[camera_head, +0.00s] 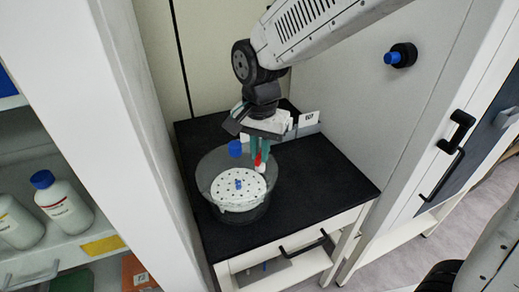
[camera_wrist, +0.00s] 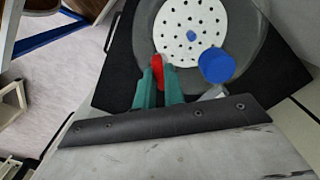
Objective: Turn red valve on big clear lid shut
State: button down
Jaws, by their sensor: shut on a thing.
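The big clear lid (camera_head: 208,172) is a see-through cylinder standing on a black-topped table. A white perforated disc (camera_head: 232,200) with a blue centre knob shows through it. The red valve (camera_head: 258,159) is at the lid's upper right side; it also shows in the wrist view (camera_wrist: 157,62). My gripper (camera_head: 261,160) reaches down from above with its green fingers at the valve. In the wrist view the fingers (camera_wrist: 158,80) are shut on the red valve, one to each side. The fingers partly hide the valve.
A blue cap (camera_head: 235,148) sits on the lid close to my gripper; it is right of the fingers in the wrist view (camera_wrist: 217,66). The black tabletop (camera_head: 325,185) is bare to the right. A grey wall panel with a blue knob (camera_head: 392,58) stands behind; shelves with bottles (camera_head: 62,204) are left.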

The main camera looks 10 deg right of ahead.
dwell(0.4)
jog(key=c, duration=1.5)
grip_release()
jog(key=shift+r, duration=0.1)
notch_tip(320, 180, up, 8)
jog(key=shift+f, duration=0.15)
jog(key=shift+s+f+n, duration=0.1)
jog(key=shift+n, duration=0.4)
jog(key=s+d+n, duration=0.1)
jog(key=s+d, duration=0.5)
jog(key=d, duration=0.1)
jog(key=s+d+n+t, duration=0.1)
jog(key=s+d+n, duration=0.1)
jog(key=s+d, duration=0.4)
jog(key=s+d+r+n, duration=0.1)
jog(key=s+d, duration=0.6)
jog(key=shift+s+d+n, duration=0.3)
jog(key=shift+n, duration=0.1)
